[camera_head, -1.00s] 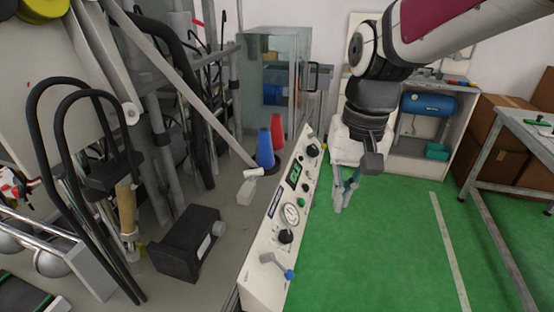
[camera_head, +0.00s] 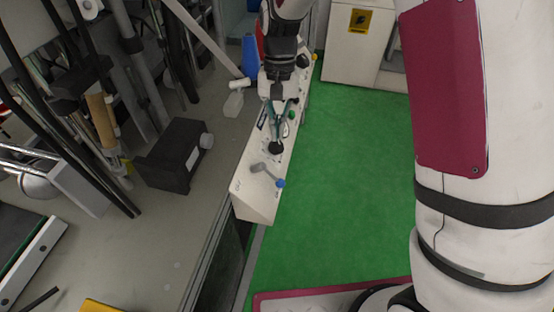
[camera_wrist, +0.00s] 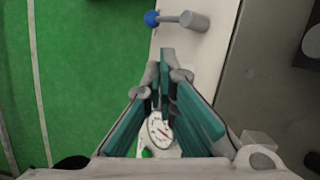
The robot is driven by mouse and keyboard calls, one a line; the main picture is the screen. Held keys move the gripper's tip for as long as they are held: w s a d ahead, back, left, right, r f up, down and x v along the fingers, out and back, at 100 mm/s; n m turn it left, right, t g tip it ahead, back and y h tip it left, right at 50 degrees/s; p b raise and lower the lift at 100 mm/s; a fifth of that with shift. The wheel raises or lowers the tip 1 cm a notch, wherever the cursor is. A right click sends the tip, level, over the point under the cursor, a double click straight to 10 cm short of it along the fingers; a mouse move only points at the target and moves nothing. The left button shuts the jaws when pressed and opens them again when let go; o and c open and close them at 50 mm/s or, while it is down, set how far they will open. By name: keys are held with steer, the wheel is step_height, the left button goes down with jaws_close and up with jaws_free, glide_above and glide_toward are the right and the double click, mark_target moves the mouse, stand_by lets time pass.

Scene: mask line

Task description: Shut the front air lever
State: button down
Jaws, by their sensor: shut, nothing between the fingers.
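The air lever is a grey arm (camera_head: 265,172) with a blue knob (camera_head: 280,183), on the near end of the white control panel (camera_head: 254,197). Its arm points toward the panel's right edge, over the green floor side. In the wrist view the lever's grey pivot (camera_wrist: 195,21) and blue knob (camera_wrist: 152,19) lie at the top, beyond the fingertips. My gripper (camera_head: 275,138) is over the panel, farther from the camera than the lever and apart from it. Its teal fingers are shut and empty in the wrist view (camera_wrist: 167,56). They partly hide the dial gauge (camera_wrist: 160,130).
A black box (camera_head: 172,156) stands on the grey bench left of the panel. Green floor (camera_head: 350,170) is open to the right of the panel.

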steer(key=x, duration=1)
